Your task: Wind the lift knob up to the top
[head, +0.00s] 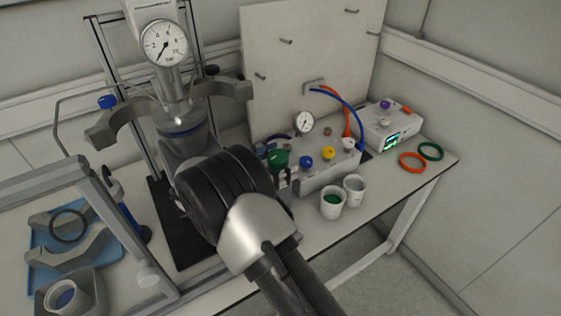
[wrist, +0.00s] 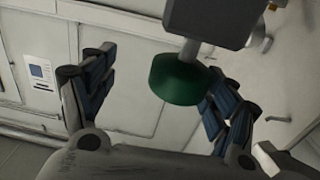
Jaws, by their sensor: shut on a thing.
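A dark green round knob (wrist: 180,79) sits on a short grey shaft under a dark grey block (wrist: 212,20) in the wrist view. My gripper (wrist: 155,95) has its blue-padded fingers on either side of this knob and is shut on it. The right finger overlaps the knob's edge; the left finger's contact is not clear in this view.
A valve box (head: 326,177) with coloured knobs stands right of my wrist, with two white cups (head: 333,202) in front. A white instrument (head: 390,125) and red and green rings (head: 431,151) lie further right. A blue tray (head: 50,240) is at left.

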